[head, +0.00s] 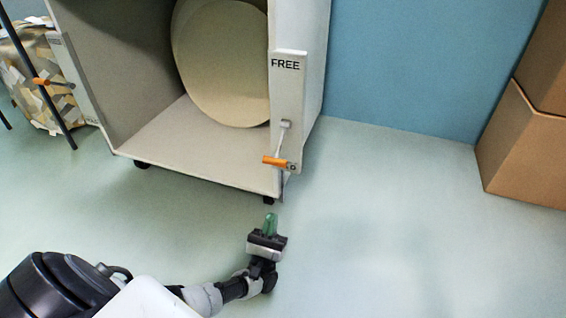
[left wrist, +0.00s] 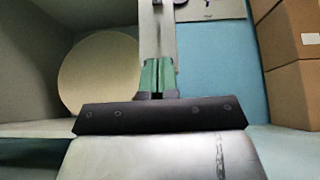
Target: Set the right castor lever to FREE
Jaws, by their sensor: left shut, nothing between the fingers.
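The right castor lever (head: 280,143) is on a pale upright plate (head: 287,85) at the cart's right front edge. Its orange handle (head: 276,161) points down from the pivot, over a lower label that it mostly covers. "FREE" is printed at the plate's top. My left gripper (head: 270,222) is below and in front of the handle, apart from it, with its green fingers shut and empty. In the left wrist view the fingers (left wrist: 158,76) stand in front of the plate (left wrist: 157,28); I cannot make out the orange handle there. My right gripper is not in view.
Cardboard boxes (head: 525,145) stand at the right. The floor between is clear.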

